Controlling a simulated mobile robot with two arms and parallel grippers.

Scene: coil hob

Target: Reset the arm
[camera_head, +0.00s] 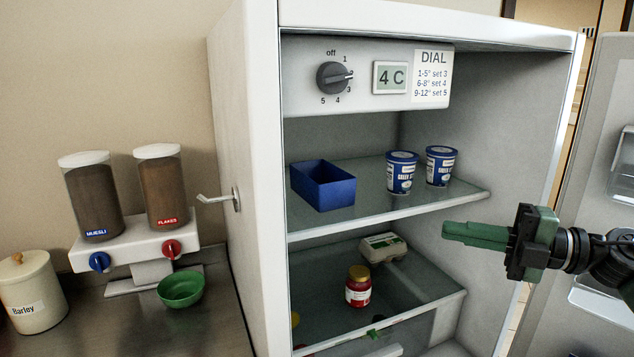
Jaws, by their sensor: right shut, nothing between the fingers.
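My right gripper (447,231) comes in from the right edge, green fingers pointing left. It is shut and empty, in front of the open fridge (247,170) near the right end of its upper glass shelf (430,197). It appears apart from the shelves and what stands on them. The fridge's control panel (300,93) has a dark round dial (333,77) whose pointer is turned to the right, near the 2 and 3 marks. The display (391,77) beside it reads 4 C. My left gripper is not in view.
The upper shelf holds a blue bin (323,186) and two yogurt tubs (401,173) (440,166). Below stand a red jar (358,287) and a carton (382,247). The open door (603,130) is at right. A cereal dispenser (135,243), green bowl (181,290) and Barley canister (30,292) stand left.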

